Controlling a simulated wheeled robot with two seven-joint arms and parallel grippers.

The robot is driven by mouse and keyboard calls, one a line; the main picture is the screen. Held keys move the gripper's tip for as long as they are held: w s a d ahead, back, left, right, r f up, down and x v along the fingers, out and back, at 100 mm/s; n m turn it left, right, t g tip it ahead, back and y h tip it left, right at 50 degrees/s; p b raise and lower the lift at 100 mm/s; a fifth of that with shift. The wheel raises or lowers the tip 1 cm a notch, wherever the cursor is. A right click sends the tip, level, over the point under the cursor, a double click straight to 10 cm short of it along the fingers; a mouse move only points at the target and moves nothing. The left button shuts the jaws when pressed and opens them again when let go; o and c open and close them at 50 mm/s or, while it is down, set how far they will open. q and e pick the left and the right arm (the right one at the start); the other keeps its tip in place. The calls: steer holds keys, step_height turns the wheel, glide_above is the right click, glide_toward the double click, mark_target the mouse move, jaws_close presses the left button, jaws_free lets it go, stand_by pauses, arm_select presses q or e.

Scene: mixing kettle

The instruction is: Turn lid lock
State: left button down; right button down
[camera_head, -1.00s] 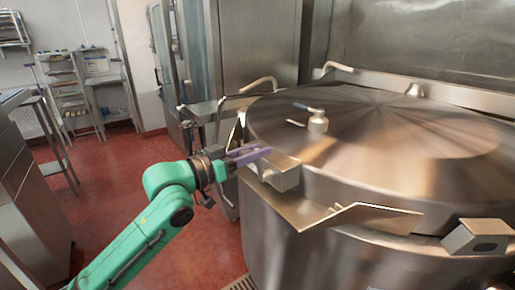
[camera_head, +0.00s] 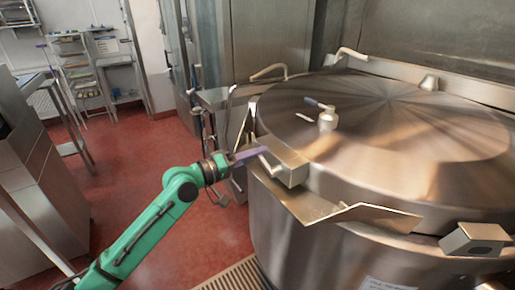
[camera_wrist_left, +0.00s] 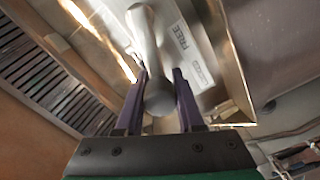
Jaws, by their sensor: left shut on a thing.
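The lid lock is a metal box (camera_head: 288,167) on the front left rim of the big steel kettle (camera_head: 320,225). Its rounded grey lever (camera_wrist_left: 152,85) fills the middle of the left wrist view, beside a white label reading "FREE" (camera_wrist_left: 181,37). My left gripper (camera_head: 257,153) reaches it from the left, with purple fingers. In the left wrist view the fingers stand on both sides of the lever, shut on it. The fingers partly hide the lever in the head view. The kettle's lid (camera_head: 400,130) lies flat and closed. My right gripper is not in view.
A bent metal spout plate (camera_head: 365,215) juts out below the lock. A small valve with a blue handle (camera_head: 326,118) stands on the lid. A floor grate (camera_head: 235,276) lies below. Red floor (camera_head: 150,160) is clear at left, with shelves behind.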

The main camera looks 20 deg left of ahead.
arm_select(q)
steer(key=shift+f+n+p, duration=0.45)
steer(key=shift+f+n, duration=0.9)
steer(key=shift+n, duration=0.55)
steer(key=c, duration=0.5)
jaws_free()
steer(key=shift+d, duration=0.1)
steer(key=shift+c, duration=0.2)
steer(key=shift+r, duration=0.15)
steer(key=shift+s, duration=0.1)
steer(key=b+v, duration=0.5)
steer(key=v, duration=0.9)
steer(key=shift+s, duration=0.15)
